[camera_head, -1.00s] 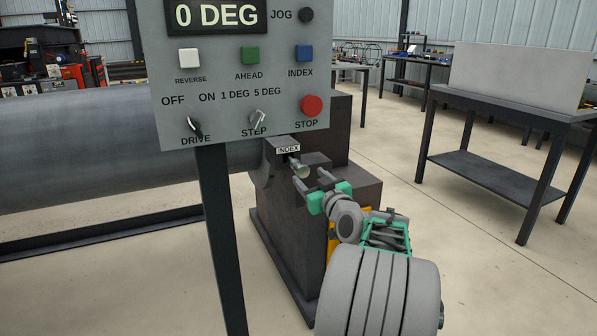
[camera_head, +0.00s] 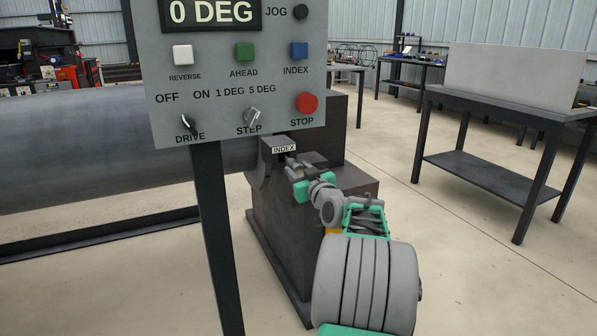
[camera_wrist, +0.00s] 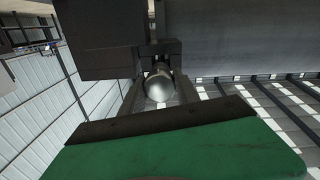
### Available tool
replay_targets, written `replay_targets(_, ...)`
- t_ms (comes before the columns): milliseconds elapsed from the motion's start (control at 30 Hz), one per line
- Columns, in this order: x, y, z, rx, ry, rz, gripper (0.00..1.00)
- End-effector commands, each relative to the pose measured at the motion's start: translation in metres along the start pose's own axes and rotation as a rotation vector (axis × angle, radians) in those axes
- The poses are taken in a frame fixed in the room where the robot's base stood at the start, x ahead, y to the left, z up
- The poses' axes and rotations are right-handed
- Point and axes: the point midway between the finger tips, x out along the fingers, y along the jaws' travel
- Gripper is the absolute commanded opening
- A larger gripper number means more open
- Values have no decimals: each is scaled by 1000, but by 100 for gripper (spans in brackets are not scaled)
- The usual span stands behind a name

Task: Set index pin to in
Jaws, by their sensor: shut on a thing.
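The index pin shows in the wrist view as a rounded, shiny metal knob (camera_wrist: 158,87) on a short stem running into a dark block. My gripper (camera_head: 296,168) is at the pin, just below the white INDEX label (camera_head: 284,149) on the dark machine housing. Its two fingers lie on either side of the knob, and it is shut on the pin. In the head view the fingers mostly hide the pin, so how deep it sits is hard to tell.
A grey control panel (camera_head: 222,110) on a dark post (camera_head: 218,240) stands left of my arm, reading 0 DEG. A large grey cylinder (camera_head: 80,145) extends left from the housing (camera_head: 300,230). A dark table (camera_head: 500,110) stands right, with open floor between.

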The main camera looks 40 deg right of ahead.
Motion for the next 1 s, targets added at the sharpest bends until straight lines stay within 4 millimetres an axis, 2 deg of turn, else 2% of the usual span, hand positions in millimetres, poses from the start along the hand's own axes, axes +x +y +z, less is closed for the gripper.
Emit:
replay_targets(33, 0, 0, 0, 0, 0, 1, 22)
replay_targets(300, 0, 0, 0, 0, 0, 1, 0)
replay_targets(800, 1, 0, 0, 0, 0, 1, 0)
replay_targets(867, 6, 0, 0, -1, 0, 0, 0)
replay_targets(1000, 29, 0, 0, -2, -1, -1, 0)
